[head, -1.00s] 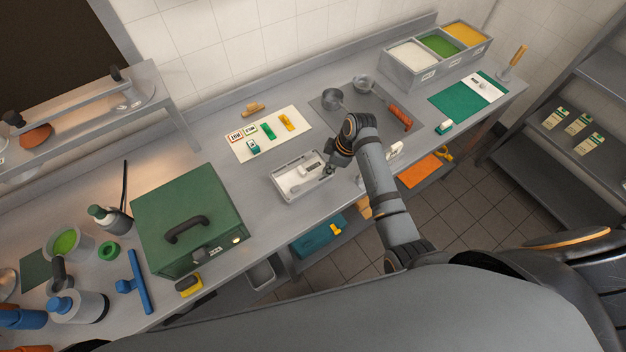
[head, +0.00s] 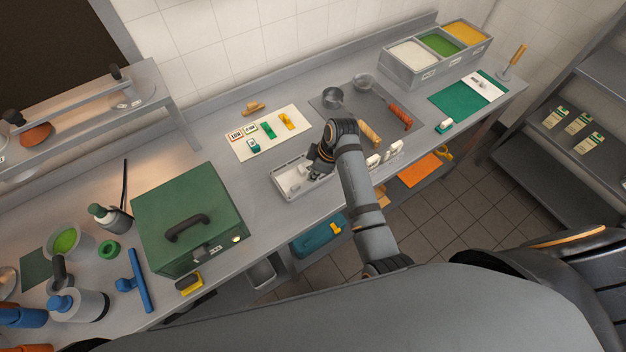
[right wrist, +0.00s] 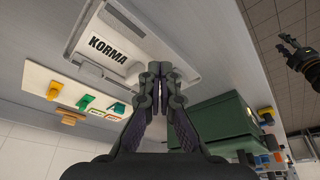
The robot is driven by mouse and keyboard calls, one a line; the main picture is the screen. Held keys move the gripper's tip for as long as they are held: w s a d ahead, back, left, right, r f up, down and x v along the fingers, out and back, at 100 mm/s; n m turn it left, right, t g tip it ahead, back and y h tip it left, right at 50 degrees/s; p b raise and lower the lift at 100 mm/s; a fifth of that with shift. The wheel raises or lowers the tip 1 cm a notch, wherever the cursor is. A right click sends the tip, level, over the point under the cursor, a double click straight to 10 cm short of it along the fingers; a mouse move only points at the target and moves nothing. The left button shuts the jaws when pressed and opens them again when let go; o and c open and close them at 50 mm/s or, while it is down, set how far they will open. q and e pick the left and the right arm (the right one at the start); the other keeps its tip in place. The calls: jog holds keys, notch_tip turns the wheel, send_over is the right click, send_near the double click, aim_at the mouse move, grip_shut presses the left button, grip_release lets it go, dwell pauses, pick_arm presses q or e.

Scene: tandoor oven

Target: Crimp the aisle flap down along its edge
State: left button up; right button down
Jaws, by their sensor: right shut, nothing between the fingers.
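A shallow grey tray (head: 291,195) on the counter holds a white carton (head: 287,180). In the right wrist view the carton's pale top (right wrist: 140,30) carries the word KORMA. I cannot tell which edge is the aisle flap, or whether it lies flat. My right gripper (head: 314,172) is over the tray's right part, at the carton, and hides some of it. In the right wrist view its fingers (right wrist: 163,72) are together and empty, overlapping the carton's edge; contact is unclear. My left gripper (right wrist: 285,44) shows small at the right wrist view's upper right; its jaw state is unclear.
A green box (head: 185,215) with a black handle stands left of the tray. Behind the tray lies a white board (head: 270,148) with small coloured pieces. A grey mat (head: 350,103) with pots and rollers lies to the right. The counter's front edge is close to the tray.

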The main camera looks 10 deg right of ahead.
aim_at(311, 184)
jog(key=shift+d, duration=0.1)
jog(key=shift+f, duration=0.15)
jog(key=shift+f+b, duration=0.7)
jog(key=shift+f, duration=0.65)
jog(key=shift+s+f, duration=0.1)
dwell(0.5)
